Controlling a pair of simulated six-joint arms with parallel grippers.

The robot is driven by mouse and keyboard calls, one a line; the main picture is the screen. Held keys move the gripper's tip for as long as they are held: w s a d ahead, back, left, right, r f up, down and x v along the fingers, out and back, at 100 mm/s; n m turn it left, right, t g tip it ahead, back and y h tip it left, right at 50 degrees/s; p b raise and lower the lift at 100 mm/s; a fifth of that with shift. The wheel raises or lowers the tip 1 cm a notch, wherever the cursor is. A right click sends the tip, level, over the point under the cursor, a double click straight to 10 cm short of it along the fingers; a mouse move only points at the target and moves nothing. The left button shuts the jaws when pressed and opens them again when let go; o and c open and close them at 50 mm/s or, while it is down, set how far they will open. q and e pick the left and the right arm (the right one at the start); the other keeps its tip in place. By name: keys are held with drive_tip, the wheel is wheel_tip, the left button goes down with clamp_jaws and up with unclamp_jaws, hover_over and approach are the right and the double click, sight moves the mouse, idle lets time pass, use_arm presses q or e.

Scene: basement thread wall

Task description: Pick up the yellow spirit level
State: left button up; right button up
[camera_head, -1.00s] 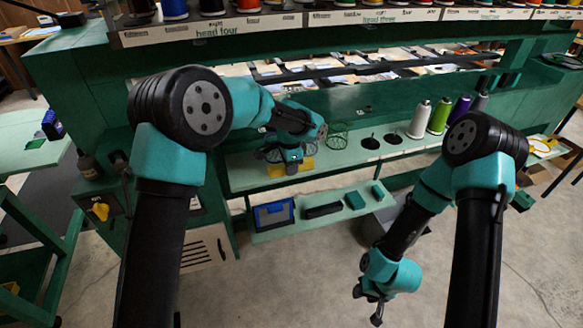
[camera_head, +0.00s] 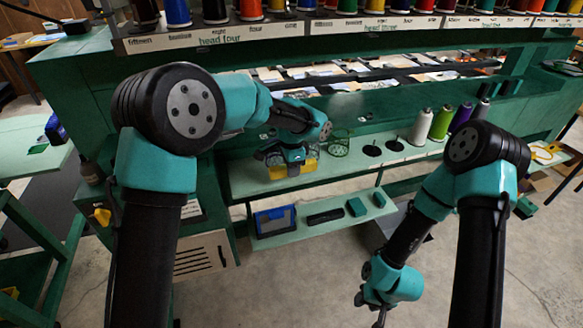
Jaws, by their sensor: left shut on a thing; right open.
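The yellow spirit level (camera_head: 308,167) shows as a yellow block at the left part of the pale green upper shelf, partly hidden by my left gripper. My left gripper (camera_head: 289,166) reaches down over it and is shut on it. I cannot tell whether the level still touches the shelf. My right gripper (camera_head: 370,310) hangs low at the bottom right, over the floor, open and away from the shelf.
A green wire basket (camera_head: 339,142) stands just right of the level. Thread cones (camera_head: 422,126) stand further right. The lower shelf holds a blue bin (camera_head: 275,220) and a dark case (camera_head: 325,216). Spools (camera_head: 250,9) line the rack above.

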use_arm(q)
drive_tip(key=s+r, duration=0.1)
drive_tip(key=s, duration=1.3)
drive_tip(key=shift+s+r, duration=0.2)
drive_tip(key=shift+s, duration=0.05)
drive_tip(key=shift+w, duration=0.1)
idle(0.5)
